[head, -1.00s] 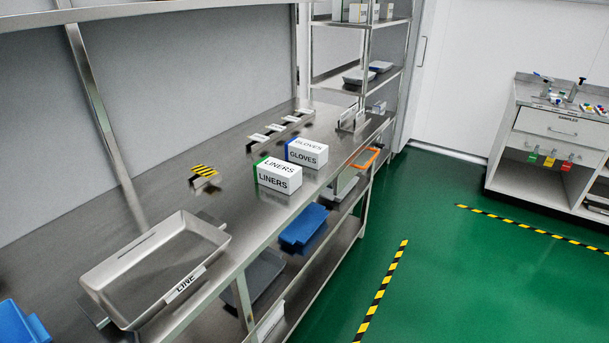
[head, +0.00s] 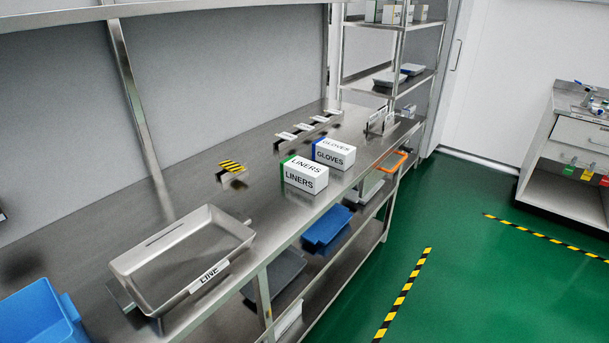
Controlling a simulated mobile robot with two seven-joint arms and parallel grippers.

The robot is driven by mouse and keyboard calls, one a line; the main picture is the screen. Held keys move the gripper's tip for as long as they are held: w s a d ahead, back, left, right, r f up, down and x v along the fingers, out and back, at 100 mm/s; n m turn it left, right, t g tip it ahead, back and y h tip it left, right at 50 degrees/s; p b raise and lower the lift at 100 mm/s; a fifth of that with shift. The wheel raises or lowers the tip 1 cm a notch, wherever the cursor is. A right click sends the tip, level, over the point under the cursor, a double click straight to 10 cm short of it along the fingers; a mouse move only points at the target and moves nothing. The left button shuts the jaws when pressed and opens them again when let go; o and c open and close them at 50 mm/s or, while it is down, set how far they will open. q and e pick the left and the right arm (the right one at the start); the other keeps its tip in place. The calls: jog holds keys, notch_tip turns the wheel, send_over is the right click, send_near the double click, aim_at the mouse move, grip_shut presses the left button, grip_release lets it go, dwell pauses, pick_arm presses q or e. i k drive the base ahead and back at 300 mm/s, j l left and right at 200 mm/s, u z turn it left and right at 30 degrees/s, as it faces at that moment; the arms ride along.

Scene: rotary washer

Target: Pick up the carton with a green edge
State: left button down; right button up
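The carton with a green edge (head: 304,176) is a white box marked LINERS. It stands on the steel bench (head: 195,190) near its front edge, with the green strip at its left end. A similar white carton marked GLOVES (head: 334,154), with a blue edge, stands just behind it to the right. Neither of my grippers shows in the head view.
A metal tray (head: 245,236) marked LINE and a blue bin (head: 40,316) are on the bench at left. A striped yellow-black block (head: 231,166) and a small rack (head: 308,131) are further back. Blue trays (head: 327,228) lie below. Green floor (head: 455,265) is open at right.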

aim_at(310, 176)
jog(key=i+l+u, duration=0.1)
jog(key=i+l, duration=0.25)
jog(key=l, duration=0.3)
jog(key=i+l+u, duration=0.15)
jog(key=l, duration=0.15)
jog(key=i+l+u, duration=0.1)
jog(key=l, duration=0.25)
jog(key=i+l, duration=0.2)
jog(key=l, duration=0.15)
jog(key=i+l+u, duration=0.15)
jog(key=l, duration=0.2)
jog(key=i+l+u, duration=0.1)
jog(key=l, duration=0.3)
